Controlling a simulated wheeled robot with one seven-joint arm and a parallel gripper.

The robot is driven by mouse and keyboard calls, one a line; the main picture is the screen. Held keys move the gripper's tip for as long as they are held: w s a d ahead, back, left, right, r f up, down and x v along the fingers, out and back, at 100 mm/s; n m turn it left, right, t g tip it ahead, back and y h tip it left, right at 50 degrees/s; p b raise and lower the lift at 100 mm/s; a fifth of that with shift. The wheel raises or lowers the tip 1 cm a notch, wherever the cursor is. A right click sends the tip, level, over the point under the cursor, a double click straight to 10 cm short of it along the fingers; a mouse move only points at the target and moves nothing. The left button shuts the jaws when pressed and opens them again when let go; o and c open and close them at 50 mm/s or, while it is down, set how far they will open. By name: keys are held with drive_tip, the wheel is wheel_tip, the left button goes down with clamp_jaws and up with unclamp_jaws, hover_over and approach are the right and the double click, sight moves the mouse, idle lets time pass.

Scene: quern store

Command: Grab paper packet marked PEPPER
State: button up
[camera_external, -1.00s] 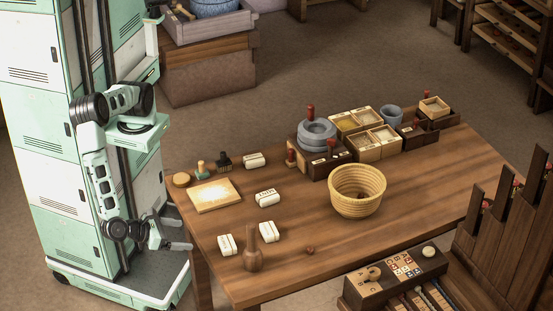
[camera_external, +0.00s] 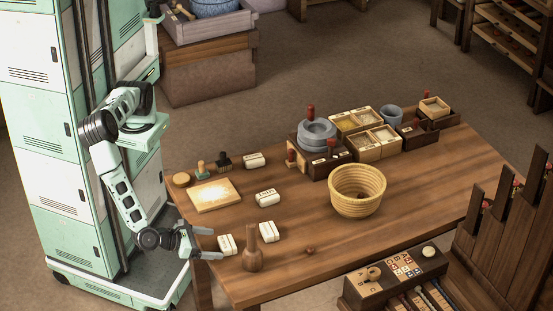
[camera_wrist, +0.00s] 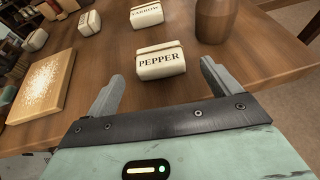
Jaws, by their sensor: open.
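The white paper packet marked PEPPER (camera_wrist: 160,64) lies on the wooden table, straight ahead of my gripper in the wrist view, its label facing me. In the external view it is the packet (camera_external: 226,246) near the table's left edge. My gripper (camera_external: 211,244) is at that edge, just left of the packet. In the wrist view my gripper (camera_wrist: 160,80) is open and empty, one finger to each side of the packet's line. The packet appears just beyond the fingertips, not between them.
A packet marked YARROW (camera_wrist: 146,14) lies behind PEPPER. A brown wooden bottle (camera_external: 252,251) stands close to the right of PEPPER. A powder-dusted board (camera_external: 213,196) lies to the left. More white packets, a woven basket (camera_external: 357,191) and boxes stand farther back.

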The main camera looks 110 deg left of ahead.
sight(220, 243)
drive_tip(key=x, duration=0.5)
drive_tip(key=shift+r, duration=0.1)
drive_tip(key=c, duration=1.1)
drive_tip(key=shift+o, duration=0.2)
